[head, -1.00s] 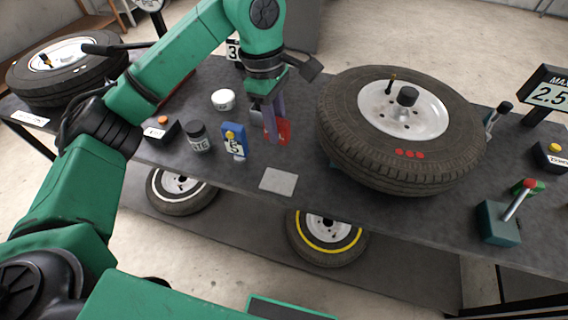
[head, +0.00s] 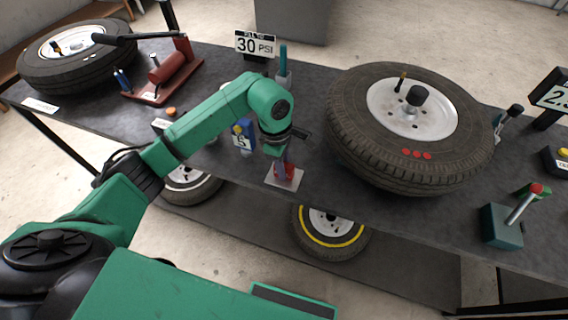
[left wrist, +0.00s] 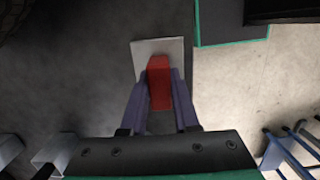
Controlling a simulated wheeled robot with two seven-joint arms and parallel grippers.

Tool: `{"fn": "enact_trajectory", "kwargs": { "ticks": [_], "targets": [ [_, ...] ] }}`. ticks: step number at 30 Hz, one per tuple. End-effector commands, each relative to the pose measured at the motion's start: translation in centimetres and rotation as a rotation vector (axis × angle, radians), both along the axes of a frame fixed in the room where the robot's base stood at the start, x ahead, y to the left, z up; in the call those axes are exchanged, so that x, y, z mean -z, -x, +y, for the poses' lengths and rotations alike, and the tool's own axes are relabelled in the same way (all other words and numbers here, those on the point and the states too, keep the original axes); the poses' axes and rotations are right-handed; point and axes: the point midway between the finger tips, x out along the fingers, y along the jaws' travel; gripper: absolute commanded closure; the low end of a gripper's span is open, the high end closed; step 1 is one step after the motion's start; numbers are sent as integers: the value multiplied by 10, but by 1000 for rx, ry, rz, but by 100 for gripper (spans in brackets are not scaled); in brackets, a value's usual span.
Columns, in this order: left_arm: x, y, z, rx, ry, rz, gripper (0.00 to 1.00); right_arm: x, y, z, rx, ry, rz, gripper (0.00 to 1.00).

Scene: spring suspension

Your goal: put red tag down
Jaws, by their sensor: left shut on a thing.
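The red tag (left wrist: 159,82) is between the two fingers of my left gripper (left wrist: 160,100) in the left wrist view. In the head view the red tag (head: 286,171) shows low between the fingertips of my left gripper (head: 285,168). My left gripper is shut on it, above or on the light grey square plate (head: 293,180). The plate also shows behind the tag in the left wrist view (left wrist: 143,50). I cannot tell whether the tag touches the plate. My right gripper is not in view.
A large tyre with a white wheel (head: 350,140) lies right of my left gripper. A blue tag-like block marked 5 (head: 243,139) stands close on its left. A teal block with a lever (head: 502,226) is at the right. The table's front edge runs just before the plate.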

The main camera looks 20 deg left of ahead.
Motion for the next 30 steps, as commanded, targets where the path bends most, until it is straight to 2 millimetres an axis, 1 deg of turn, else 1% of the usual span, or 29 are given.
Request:
{"fn": "enact_trajectory", "kwargs": {
  "ticks": [5,8,9,11,19,22,23,26,29,30],
  "targets": [
    [0,0,0,0,0,-2,100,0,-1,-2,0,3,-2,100],
    [4,0,0,0,0,-2,100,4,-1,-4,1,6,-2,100],
    [3,0,0,0,0,-2,63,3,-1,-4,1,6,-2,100],
    [2,0,0,0,0,-1,41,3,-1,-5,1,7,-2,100],
    [2,0,0,0,0,-1,41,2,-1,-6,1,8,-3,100],
    [-3,0,0,0,1,-1,41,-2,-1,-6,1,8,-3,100],
    [-3,-1,0,0,0,-2,41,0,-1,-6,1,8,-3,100],
    [-15,-2,2,-1,0,-5,41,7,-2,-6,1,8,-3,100],
    [-38,-3,5,-1,0,-9,41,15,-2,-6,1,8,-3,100],
    [-48,-3,6,-1,0,-9,41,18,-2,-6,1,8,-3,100]
  ]
}}
